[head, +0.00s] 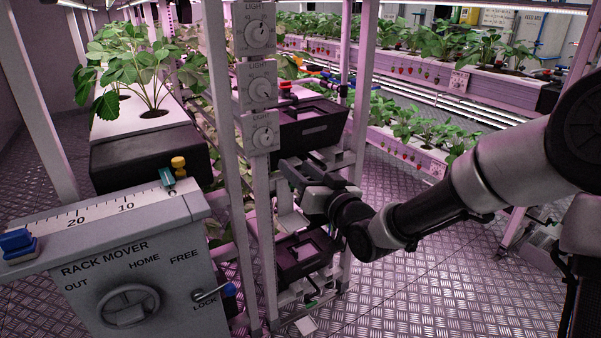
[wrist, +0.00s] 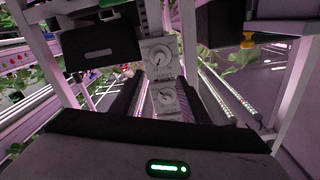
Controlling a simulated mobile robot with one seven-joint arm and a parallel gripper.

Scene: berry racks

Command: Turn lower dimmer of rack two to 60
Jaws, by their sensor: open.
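Three grey LIGHT dimmers are stacked on a rack post in the head view. The top dimmer (head: 254,26), the middle dimmer (head: 259,86) and the lowest dimmer (head: 262,133) each have a round white knob. The number each knob points to is too small to read surely. The wrist view shows an upper dial (wrist: 160,57) and a lower dial (wrist: 167,98) one above the other.
The rack mover box (head: 130,270) with its wheel and lock lever stands at front left. A strawberry planter (head: 150,155) is behind it. Dark bins (head: 308,122) stand right of the post, close to my arm. Free metal floor (head: 440,285) lies at right.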

